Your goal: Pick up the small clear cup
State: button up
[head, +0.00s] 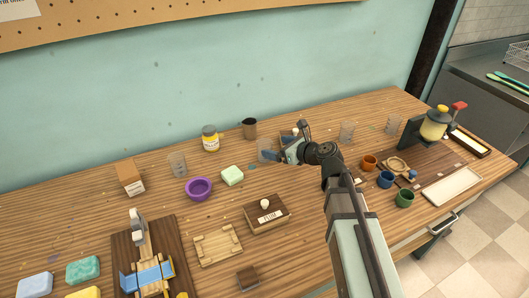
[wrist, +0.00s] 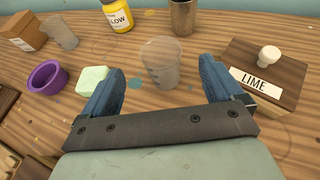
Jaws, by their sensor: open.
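A clear cup (wrist: 160,62) stands upright on the wooden table, just beyond and between my gripper's blue fingers in the wrist view. My gripper (wrist: 160,80) is open and empty, with one finger to each side of the cup's line. In the head view my gripper (head: 274,157) is close to this cup (head: 264,145), whose lower part is partly hidden by it. Other clear cups stand at the left (head: 177,165), to the right (head: 347,131) and farther right (head: 394,123). The left one also shows in the wrist view (wrist: 62,33).
A green soap block (wrist: 93,80) sits close to the left finger. A wooden box labelled LIME (wrist: 285,85) is close on the right. A yellow-labelled jar (head: 210,138) and a dark metal cup (head: 249,129) stand behind. A purple bowl (head: 199,189) is at left.

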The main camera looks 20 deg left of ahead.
aim_at(259, 143)
jog(key=shift+x, duration=3.65)
jog(key=shift+f, duration=0.2)
jog(key=shift+c, duration=0.2)
jog(key=shift+d, duration=0.1)
jog(key=c, duration=1)
jog(key=shift+o, duration=0.2)
jog(key=shift+r, duration=0.1)
notch_tip(259, 143, up, 10)
